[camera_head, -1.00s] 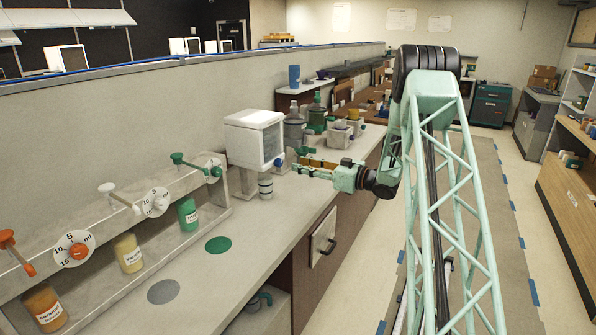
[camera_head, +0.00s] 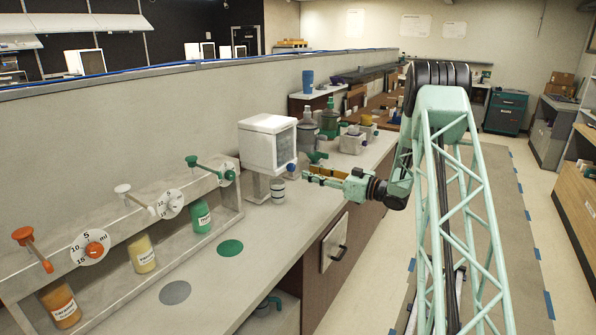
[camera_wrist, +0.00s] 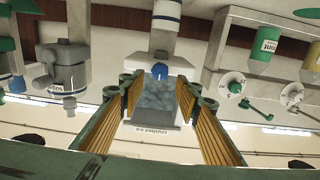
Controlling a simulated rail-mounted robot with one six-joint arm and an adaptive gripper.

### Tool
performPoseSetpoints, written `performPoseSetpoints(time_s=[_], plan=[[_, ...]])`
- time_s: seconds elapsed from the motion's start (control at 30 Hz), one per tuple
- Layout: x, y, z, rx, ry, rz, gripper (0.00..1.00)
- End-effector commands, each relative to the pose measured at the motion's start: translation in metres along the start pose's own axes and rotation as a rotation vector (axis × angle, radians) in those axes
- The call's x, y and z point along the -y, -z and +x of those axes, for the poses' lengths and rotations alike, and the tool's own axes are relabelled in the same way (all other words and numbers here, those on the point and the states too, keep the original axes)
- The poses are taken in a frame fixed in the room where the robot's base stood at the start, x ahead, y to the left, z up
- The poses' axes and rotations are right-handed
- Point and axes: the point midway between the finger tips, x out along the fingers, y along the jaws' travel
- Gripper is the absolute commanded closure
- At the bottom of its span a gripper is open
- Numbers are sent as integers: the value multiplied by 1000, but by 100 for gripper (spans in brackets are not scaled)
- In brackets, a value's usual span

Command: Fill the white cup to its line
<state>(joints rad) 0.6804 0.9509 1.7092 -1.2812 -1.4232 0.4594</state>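The white cup (camera_head: 278,190), pale with a dark band, stands on the counter below the front of the white ice dispenser (camera_head: 268,143). It also shows cut off at the top of the wrist view (camera_wrist: 167,14). Its contents are not visible. A blue knob (camera_head: 291,167) sits low on the dispenser front. My gripper (camera_head: 308,173) is just right of the knob and above counter height. In the wrist view my gripper (camera_wrist: 157,98) is open and empty, its brown-padded fingers apart, with the blue knob (camera_wrist: 159,71) and a "Crushed ice" label beyond, between them.
At left, a dispenser rack (camera_head: 110,240) holds several bottles with levers and ml dials. Grey (camera_head: 175,292) and green (camera_head: 230,248) discs mark clear counter before it. Grey and green dispensers (camera_head: 329,122) stand behind the ice dispenser. The aisle at right is open.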

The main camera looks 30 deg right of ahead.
Motion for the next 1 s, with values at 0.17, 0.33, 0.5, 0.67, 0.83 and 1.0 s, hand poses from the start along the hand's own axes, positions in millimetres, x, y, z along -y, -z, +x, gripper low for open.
performPoseSetpoints(time_s=[0.17,0.33,0.5,0.67,0.83,1.0], plan=[[0,0,14,0,0,0,69],[1,-1,30,1,1,1,69],[0,0,44,0,0,0,69],[1,-1,59,1,1,1,69],[0,0,74,1,0,0,69],[0,0,77,0,-1,0,79]])
